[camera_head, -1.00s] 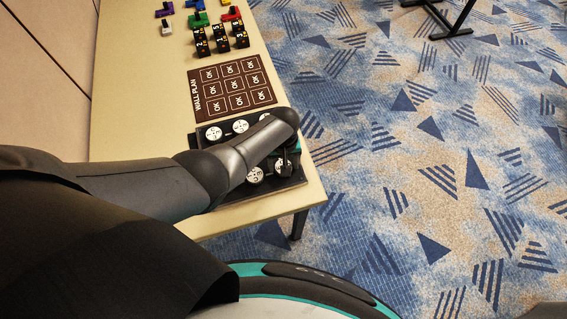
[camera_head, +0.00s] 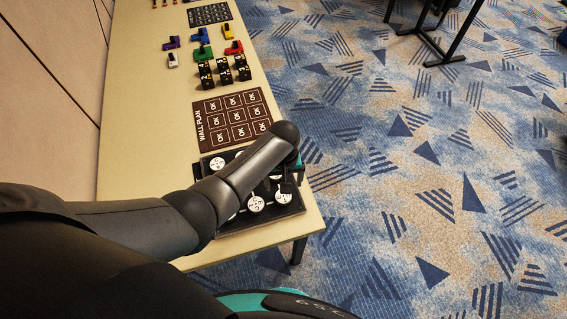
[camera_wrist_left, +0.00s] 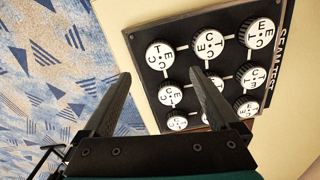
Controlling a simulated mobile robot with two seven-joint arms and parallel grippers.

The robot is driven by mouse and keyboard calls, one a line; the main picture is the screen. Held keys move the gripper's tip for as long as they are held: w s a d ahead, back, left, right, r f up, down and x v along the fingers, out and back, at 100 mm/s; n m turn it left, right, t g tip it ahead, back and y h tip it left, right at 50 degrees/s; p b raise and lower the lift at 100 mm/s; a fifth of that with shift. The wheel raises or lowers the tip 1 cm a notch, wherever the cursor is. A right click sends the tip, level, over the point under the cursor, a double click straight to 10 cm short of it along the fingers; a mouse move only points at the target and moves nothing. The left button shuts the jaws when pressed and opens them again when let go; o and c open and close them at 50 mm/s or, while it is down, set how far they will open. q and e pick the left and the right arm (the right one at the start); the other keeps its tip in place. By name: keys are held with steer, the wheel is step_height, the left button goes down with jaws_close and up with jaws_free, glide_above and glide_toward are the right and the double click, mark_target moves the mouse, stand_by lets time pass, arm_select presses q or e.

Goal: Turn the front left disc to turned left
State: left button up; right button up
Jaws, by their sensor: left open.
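A black panel (camera_head: 288,212) with white-topped round discs lies near the table's front end. In the head view a near-row disc (camera_head: 255,204) shows, and the left one of that row (camera_head: 232,215) is partly behind my arm. The left wrist view shows several discs with black letters, including one at its upper left (camera_wrist_left: 160,55) and one at its upper right (camera_wrist_left: 262,33). My left gripper (camera_wrist_left: 160,76) is open, its fingers apart over the panel's carpet-side part, holding nothing. Contact with a disc cannot be told. My right gripper is not in view.
A brown WALL PLAN board (camera_head: 236,117) lies just beyond the panel. Black numbered blocks (camera_head: 223,71) and coloured switches (camera_head: 202,51) stand farther along the table (camera_head: 150,120). A wall borders the left; patterned carpet lies right of the table edge.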

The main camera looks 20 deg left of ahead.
arm_select(q)
step_height(320, 180, up, 7)
steer(key=p, duration=0.1)
steer(key=shift+p, duration=0.4)
stand_by(0.3)
